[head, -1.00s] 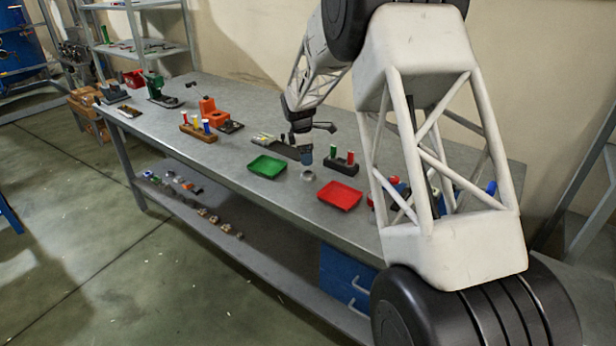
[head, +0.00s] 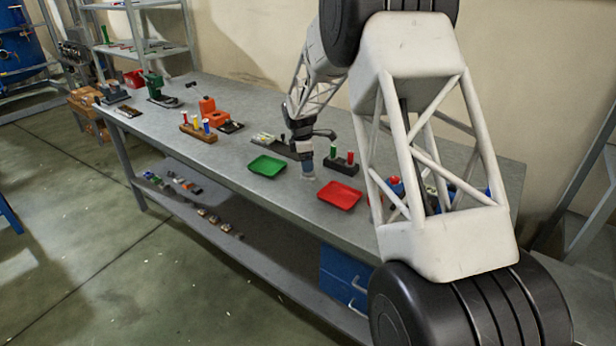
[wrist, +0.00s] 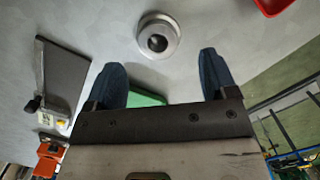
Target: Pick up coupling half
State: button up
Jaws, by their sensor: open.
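The coupling half (wrist: 158,36) is a round grey metal ring with a dark centre hole, lying on the bench top at the upper middle of the wrist view. My gripper (wrist: 162,78) has its two blue fingers spread apart with nothing between them. In the wrist view the coupling half lies beyond the fingertips, roughly centred between them and not touching either. In the head view my gripper (head: 307,172) is low over the bench between the green and red trays and hides most of the coupling half.
A green tray (head: 267,166) is left of my gripper and a red tray (head: 339,195) is to its right. A dark block with red and green cylinders (head: 341,164) stands close behind. A dark plate with small parts (head: 272,144) lies behind the green tray.

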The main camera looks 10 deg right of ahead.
jog(key=shift+w+d+f, duration=0.1)
jog(key=shift+d+f, duration=0.1)
jog(key=shift+f, duration=1.1)
jog(key=shift+d+f, duration=0.15)
jog(key=shift+f, duration=1.1)
jog(key=c, duration=1.1)
jog(key=shift+o, duration=0.2)
jog(key=shift+r, duration=0.15)
jog(key=shift+r, duration=0.85)
jog(key=shift+s+r, duration=0.25)
jog(key=shift+r, duration=0.6)
jog(key=s, duration=0.5)
jog(key=s+r, duration=0.1)
jog(key=s, duration=0.9)
jog(key=shift+s+d+r, duration=0.2)
jog(key=shift+s+d, duration=0.05)
jog(key=shift+d, duration=0.1)
